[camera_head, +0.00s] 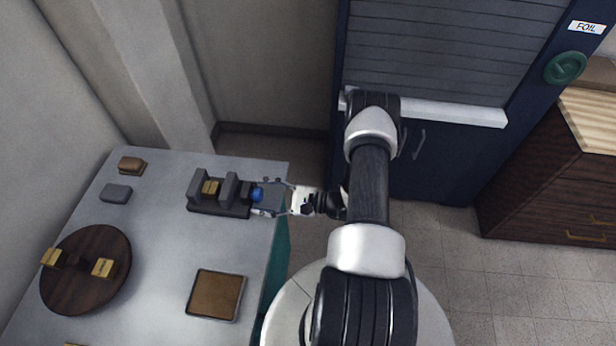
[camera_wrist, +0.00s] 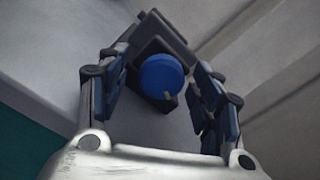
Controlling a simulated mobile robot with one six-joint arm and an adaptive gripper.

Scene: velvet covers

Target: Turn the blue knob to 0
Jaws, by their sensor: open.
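The blue knob (camera_head: 257,194) sits on the right end of a dark grey fixture (camera_head: 221,210) that holds a small gold block (camera_head: 210,187). My gripper (camera_head: 265,196) is open, with its fingers on either side of the knob. In the wrist view the knob (camera_wrist: 162,76) is round, with a small pale mark at its lower edge. It lies between the open fingers of my gripper (camera_wrist: 160,95), with a gap visible on both sides. No numbers around the knob can be read.
The fixture stands on a grey table (camera_head: 165,240). A dark round turntable (camera_head: 88,285) with gold blocks is at the left, and a brown square tray (camera_head: 216,295) is near the front. A brown block (camera_head: 132,165) and a grey block (camera_head: 116,193) lie at the back left.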

